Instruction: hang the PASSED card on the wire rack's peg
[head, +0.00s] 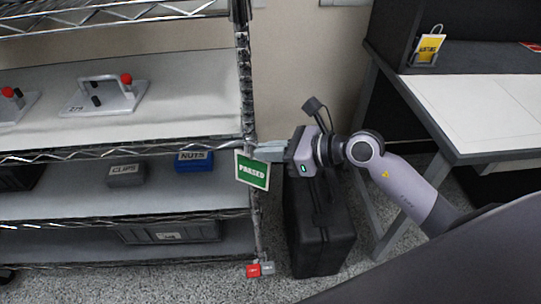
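The green PASSED card (252,171) is at the right front post of the wire rack (247,95), tilted, below the edge of the middle shelf. My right gripper (262,150) comes in from the right, with its grey fingers pointing left at the card's upper edge. The fingers overlap the card's top in this view. I cannot tell whether they grip it or whether the card is on a peg. The peg itself cannot be made out. My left gripper is not in view.
A black case (318,235) stands on the floor below my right gripper. A white-topped desk (490,110) is at the right, with a yellow card (430,47) in a holder. Shelves hold a fixture (105,98), a blue NUTS bin (194,161) and a CLIPS bin (127,173).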

